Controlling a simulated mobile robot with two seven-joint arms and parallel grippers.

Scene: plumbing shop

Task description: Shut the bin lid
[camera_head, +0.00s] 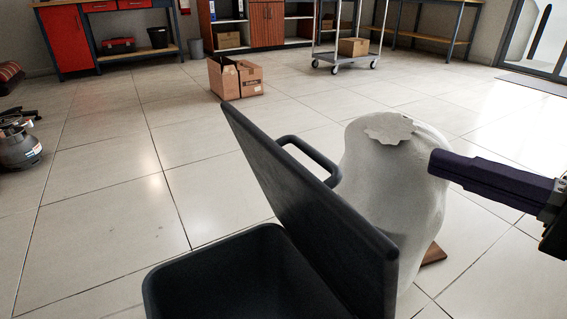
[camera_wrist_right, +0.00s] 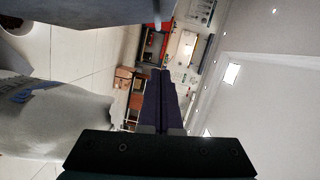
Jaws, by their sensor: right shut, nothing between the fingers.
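The dark grey bin (camera_head: 215,275) stands at the bottom of the head view, its opening showing. Its lid (camera_head: 310,215) is open and stands steeply tilted on the bin's right side. A handle loop (camera_head: 318,160) sticks out from the lid's far side. My right gripper (camera_head: 436,162) comes in from the right with its purple fingers closed and empty. It is to the right of the lid, in front of a white sack in the picture, apart from the lid. In the right wrist view the shut fingers (camera_wrist_right: 162,75) point away from the camera. My left gripper is not in view.
A full white sack (camera_head: 385,190) stands right behind the lid. An open cardboard box (camera_head: 236,78) is on the tiled floor farther back. A cart (camera_head: 345,62) and workbenches line the back. A dark canister (camera_head: 18,148) is at far left. The floor left of the bin is clear.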

